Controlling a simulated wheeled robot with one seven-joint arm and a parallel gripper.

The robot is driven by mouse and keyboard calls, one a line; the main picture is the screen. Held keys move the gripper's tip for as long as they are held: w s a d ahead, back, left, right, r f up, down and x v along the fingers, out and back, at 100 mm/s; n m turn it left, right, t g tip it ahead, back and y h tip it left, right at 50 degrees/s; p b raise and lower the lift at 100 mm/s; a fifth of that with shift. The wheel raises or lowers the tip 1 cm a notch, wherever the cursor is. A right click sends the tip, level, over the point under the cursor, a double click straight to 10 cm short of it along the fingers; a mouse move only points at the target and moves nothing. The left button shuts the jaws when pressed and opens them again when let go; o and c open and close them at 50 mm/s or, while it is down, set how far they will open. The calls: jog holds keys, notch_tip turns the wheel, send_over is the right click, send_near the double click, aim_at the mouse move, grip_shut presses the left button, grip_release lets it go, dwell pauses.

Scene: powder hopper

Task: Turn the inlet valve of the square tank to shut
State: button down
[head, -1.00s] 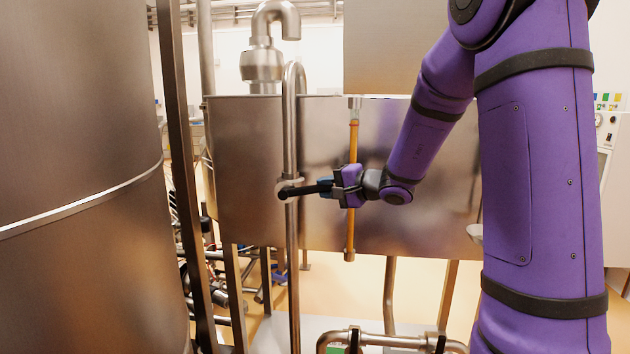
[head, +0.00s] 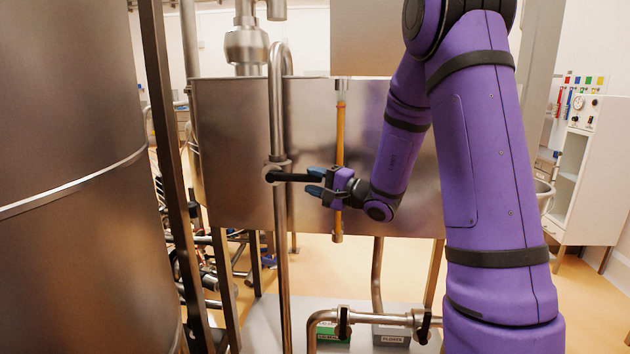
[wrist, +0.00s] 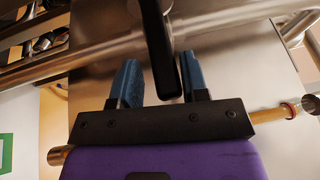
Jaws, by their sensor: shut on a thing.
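The square tank (head: 390,215) is a brushed steel box in the middle of the head view. A vertical steel pipe (head: 278,110) runs down its front and carries the inlet valve (head: 277,171). The valve's black lever (head: 293,177) lies about level, crosswise to the pipe, pointing right toward my gripper (head: 317,182). My blue fingers are on either side of the lever's end. In the wrist view the lever (wrist: 157,40) reaches down between the fingers of my gripper (wrist: 160,82), close against the right one.
An orange sight tube (head: 340,135) stands just behind my gripper. A large round steel vessel (head: 70,200) fills the left side. Low pipework (head: 375,315) with black-handled valves crosses in front, below. A white cabinet (head: 590,185) stands at the far right.

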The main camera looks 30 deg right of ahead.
jog(key=shift+s+f, duration=0.15)
jog(key=shift+f, duration=0.45)
jog(key=c, duration=1)
grip_release()
jog(key=shift+o, duration=0.2)
jog(key=shift+r, duration=0.1)
jog(key=v, duration=1)
jog(key=shift+s, duration=0.35)
jog(key=shift+d+r, duration=0.15)
